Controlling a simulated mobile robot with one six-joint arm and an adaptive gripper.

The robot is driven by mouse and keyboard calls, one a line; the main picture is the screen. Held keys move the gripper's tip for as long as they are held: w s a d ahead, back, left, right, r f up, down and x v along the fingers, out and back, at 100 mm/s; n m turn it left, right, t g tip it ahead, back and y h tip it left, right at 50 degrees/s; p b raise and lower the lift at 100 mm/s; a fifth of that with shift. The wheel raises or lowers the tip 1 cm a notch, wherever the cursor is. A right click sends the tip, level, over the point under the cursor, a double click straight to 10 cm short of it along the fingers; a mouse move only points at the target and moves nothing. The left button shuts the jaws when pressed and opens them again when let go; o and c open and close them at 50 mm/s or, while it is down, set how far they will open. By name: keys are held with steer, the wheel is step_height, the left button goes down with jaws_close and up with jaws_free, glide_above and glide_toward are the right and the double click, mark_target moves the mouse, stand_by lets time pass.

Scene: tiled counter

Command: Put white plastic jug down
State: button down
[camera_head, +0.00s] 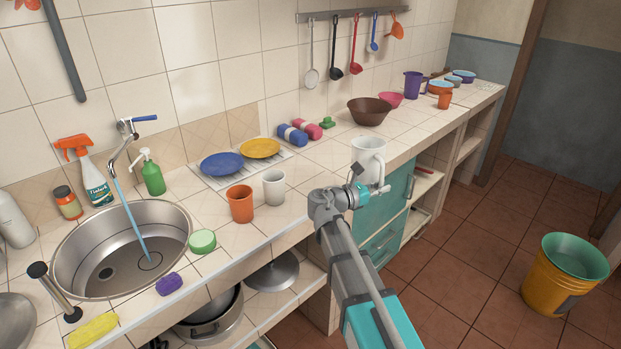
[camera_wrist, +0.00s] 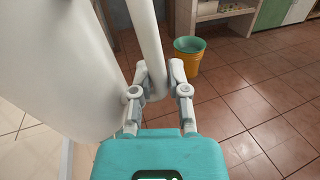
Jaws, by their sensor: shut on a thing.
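The white plastic jug (camera_head: 368,157) is upright at the counter's front edge in the head view, with its handle toward the right. It fills the left side of the wrist view (camera_wrist: 62,70). My gripper (camera_wrist: 155,84) is shut on the jug's handle (camera_wrist: 148,45), with one finger on each side. In the head view my arm reaches up to the jug from below right and hides part of its lower side. I cannot tell whether the jug's base touches the counter (camera_head: 312,170).
A white cup (camera_head: 274,188) and an orange cup (camera_head: 240,204) stand left of my gripper. A brown bowl (camera_head: 369,111) and a pink bowl (camera_head: 390,99) sit behind the jug. Tiles between them are clear. A yellow bucket (camera_head: 556,290) stands on the floor at right.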

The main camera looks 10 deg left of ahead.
steer(key=s+a+r+n+t+y+p, duration=0.2)
steer(key=a+r+n+t+y+p, duration=0.3)
steer(key=a, duration=0.7)
step_height(320, 180, up, 2)
steer(key=shift+s+a+r+n+t+y+p, duration=0.1)
steer(key=shift+s+a+n+t+y+p, duration=0.15)
steer(key=shift+t+y+p, duration=0.5)
steer(key=shift+d, duration=0.1)
steer(key=shift+w, duration=0.1)
steer(key=shift+w+d+m, duration=0.1)
steer(key=shift+d+m, duration=0.35)
steer(key=shift+m, duration=0.1)
steer(key=shift+w, duration=0.1)
